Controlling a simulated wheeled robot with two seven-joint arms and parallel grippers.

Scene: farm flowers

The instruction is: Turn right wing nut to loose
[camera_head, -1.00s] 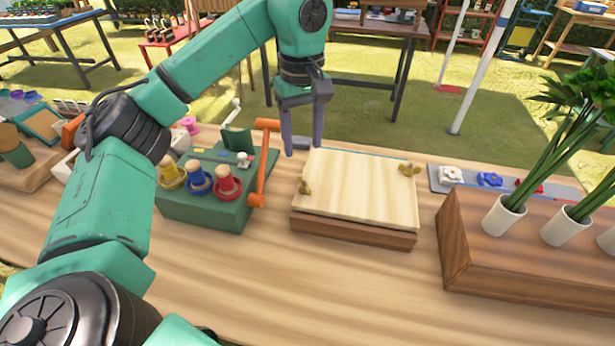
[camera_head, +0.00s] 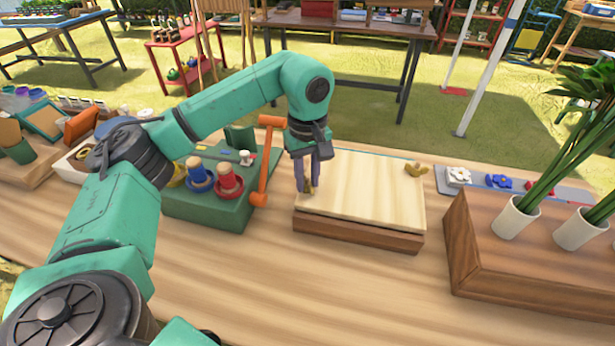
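The wooden press board (camera_head: 365,190) lies on the table with a darker wooden base under it. The right wing nut (camera_head: 415,169), brass-coloured, sits at the board's far right corner, with nothing touching it. The left wing nut (camera_head: 307,187) is at the board's left edge, mostly hidden by my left gripper (camera_head: 308,187). That gripper points down, its two fingers around or just in front of the left wing nut. I cannot tell whether they grip it. My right gripper is out of view.
A green stand (camera_head: 225,212) with coloured rings and an orange-handled part (camera_head: 265,160) stands close left of the board. A wooden planter (camera_head: 500,245) with white tubes and stems is at right. A grey tray (camera_head: 440,182) holds small flower shapes. The front table is clear.

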